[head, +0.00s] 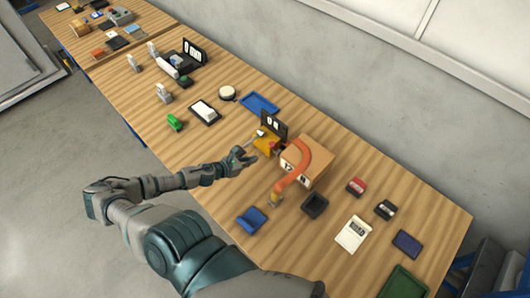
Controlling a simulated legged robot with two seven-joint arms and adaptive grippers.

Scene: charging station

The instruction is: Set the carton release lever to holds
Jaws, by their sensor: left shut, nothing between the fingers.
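A cardboard carton (318,153) stands on the wooden table with an orange curved band (303,152) over it. Next to its left side is a small yellow base (265,144) with an upright black panel (273,124) bearing white marks. A small pale-tipped lever (257,134) seems to stick out from this unit toward the left; its exact setting is too small to tell. My left gripper (248,156) is shut and empty, close to the front left of the yellow base. I cannot tell whether it touches the unit. My right gripper is not in view.
A wall runs behind the table.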

